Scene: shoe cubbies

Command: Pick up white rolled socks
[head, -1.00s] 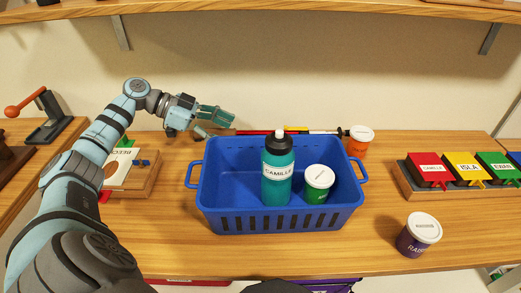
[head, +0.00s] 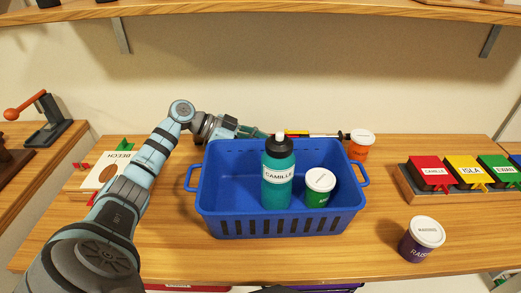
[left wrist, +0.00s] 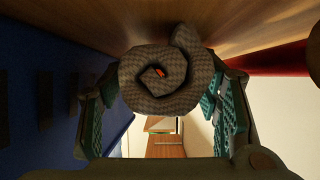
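In the left wrist view a rolled pair of socks (left wrist: 165,75) with a knitted surface lies on the wood between the finger ends of my left gripper (left wrist: 165,105). It looks grey-brown in shadow, with a small orange mark at its centre. The two teal fingers stand apart, one on each side of the roll; I cannot tell if they touch it. In the head view my left gripper (head: 258,132) is low behind the blue basket (head: 280,222), which hides the socks. My right gripper is not in view.
The basket holds a teal bottle (head: 277,185) and a green jar (head: 318,195). An orange jar (head: 360,150) stands behind its right end, with a long rod (head: 315,134) beside it. A purple jar (head: 420,242) stands front right. Coloured boxes (head: 430,172) are at right.

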